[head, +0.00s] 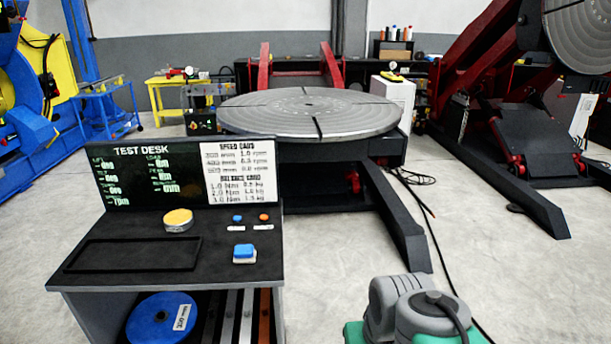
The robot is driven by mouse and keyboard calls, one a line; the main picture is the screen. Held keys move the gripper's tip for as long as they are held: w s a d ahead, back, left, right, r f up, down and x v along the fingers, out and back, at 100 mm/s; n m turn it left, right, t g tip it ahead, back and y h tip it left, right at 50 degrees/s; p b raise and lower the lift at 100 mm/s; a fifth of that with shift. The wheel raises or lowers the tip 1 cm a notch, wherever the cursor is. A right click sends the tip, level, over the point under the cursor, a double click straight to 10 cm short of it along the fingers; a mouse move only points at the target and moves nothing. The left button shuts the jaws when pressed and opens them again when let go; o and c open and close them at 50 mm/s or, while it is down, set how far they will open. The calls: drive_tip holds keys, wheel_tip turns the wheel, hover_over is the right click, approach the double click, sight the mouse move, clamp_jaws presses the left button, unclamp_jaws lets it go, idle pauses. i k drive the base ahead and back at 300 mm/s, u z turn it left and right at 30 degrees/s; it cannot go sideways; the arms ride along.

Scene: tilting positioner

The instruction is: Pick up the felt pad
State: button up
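No thing here is plainly a felt pad. On the black top of the test desk (110,222) stands a short round yellow disc (178,218) with a pale side, at the foot of the display panel. Right of it and nearer is a small blue block (244,250) on a white base. I cannot tell whether either one is the felt pad. A grey and green part at the bottom right looks like my arm. My gripper's fingers do not show.
The desk has a raised rectangular frame (133,254), two small buttons and an upright display (150,178). A blue spool (160,318) sits on its shelf. Behind is a large round turntable (310,112) with a black leg (402,230). Cables cross the floor at right.

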sight(243, 254)
drive_tip(key=u, duration=0.8)
drive_tip(key=i, duration=1.05)
drive_tip(key=u, duration=1.45)
drive_tip(key=i, duration=0.55)
drive_tip(key=u, duration=0.3)
